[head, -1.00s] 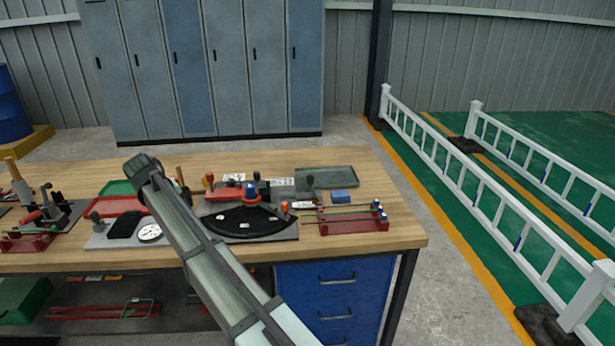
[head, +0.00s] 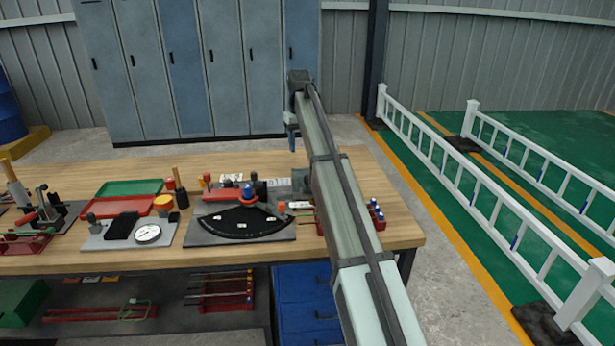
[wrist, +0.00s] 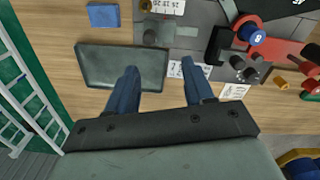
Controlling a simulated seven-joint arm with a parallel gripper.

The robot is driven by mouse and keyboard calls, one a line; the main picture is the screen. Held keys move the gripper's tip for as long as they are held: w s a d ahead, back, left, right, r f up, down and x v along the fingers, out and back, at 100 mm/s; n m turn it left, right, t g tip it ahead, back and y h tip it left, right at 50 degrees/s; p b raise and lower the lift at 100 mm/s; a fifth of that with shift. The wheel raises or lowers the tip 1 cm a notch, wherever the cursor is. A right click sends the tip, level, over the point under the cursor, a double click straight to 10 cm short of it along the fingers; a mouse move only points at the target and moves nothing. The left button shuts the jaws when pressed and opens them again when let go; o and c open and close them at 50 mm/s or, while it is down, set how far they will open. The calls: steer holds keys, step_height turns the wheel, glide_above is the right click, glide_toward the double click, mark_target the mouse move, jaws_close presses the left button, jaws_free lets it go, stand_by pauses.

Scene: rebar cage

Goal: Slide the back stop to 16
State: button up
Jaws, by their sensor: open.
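My gripper (wrist: 160,68) is open and empty, its two blue fingers apart above the bench. In the wrist view a number strip (wrist: 190,70) lies near the right fingertip, and another (wrist: 165,7) lies at the top. A grey block with a round knob (wrist: 150,37) sits between these strips, beyond the fingertips. A dark upright block (wrist: 220,45) stands farther right, beside a blue knob (wrist: 250,36) on a red arm. I cannot tell surely which block is the back stop or read its setting. In the head view my gripper (head: 292,140) is above the bench's back right.
My arm hides part of the bench's right side.

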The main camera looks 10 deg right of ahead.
mark_target(307, 176)
steer(key=f, duration=0.4)
steer(key=d+f, duration=0.1)
steer(key=f, duration=0.3)
steer(key=d+f, duration=0.1)
steer(key=f, duration=0.4)
steer(key=shift+w+d, duration=0.15)
jaws_close()
stand_by(0.4)
